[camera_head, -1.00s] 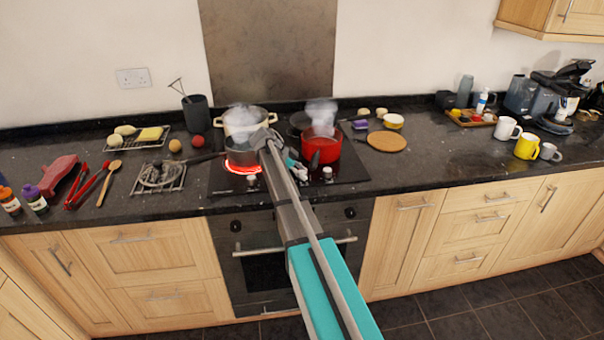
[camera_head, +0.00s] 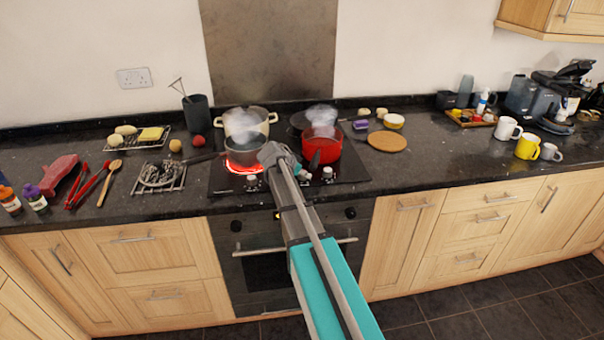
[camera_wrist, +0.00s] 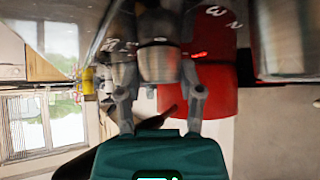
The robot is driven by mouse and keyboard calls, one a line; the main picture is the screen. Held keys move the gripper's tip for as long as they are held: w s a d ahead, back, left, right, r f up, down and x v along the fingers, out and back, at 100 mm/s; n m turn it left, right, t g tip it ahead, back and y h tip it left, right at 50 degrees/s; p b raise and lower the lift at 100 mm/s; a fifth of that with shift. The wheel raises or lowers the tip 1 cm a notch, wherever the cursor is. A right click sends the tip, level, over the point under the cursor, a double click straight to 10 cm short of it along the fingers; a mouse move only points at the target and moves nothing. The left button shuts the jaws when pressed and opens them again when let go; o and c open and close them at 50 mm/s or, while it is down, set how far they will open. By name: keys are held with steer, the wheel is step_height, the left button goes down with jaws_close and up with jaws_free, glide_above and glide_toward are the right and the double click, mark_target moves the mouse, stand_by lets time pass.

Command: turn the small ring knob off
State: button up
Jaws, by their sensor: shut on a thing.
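My gripper (camera_head: 272,154) reaches over the front of the black hob, seen from behind in the head view; its fingertips are hidden there. In the wrist view my gripper (camera_wrist: 160,72) has its two fingers shut on either side of a grey, round hob knob (camera_wrist: 158,62). White dial figures show near it. In the head view that knob is hidden behind my gripper; other pale knobs show at the hob's front edge, one on the left (camera_head: 252,181) and two on the right (camera_head: 327,174). The front left ring (camera_head: 238,168) glows red under a grey saucepan (camera_head: 245,152).
A red pot (camera_head: 321,150) steams just right of my gripper, close to the fingers in the wrist view. A cream pot (camera_head: 262,125) stands behind the saucepan. A wire trivet (camera_head: 160,177) lies left of the hob.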

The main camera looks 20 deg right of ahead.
steer(key=n+t+y, duration=0.1)
steer(key=n+t, duration=0.1)
steer(key=n, duration=0.1)
steer(key=shift+n, duration=0.3)
steer(key=shift+n+t+y, duration=1)
steer(key=shift+n+t, duration=0.1)
steer(key=shift+n, duration=0.4)
steer(key=shift+w, duration=0.1)
steer(key=o, duration=1.1)
steer(key=shift+o, duration=0.2)
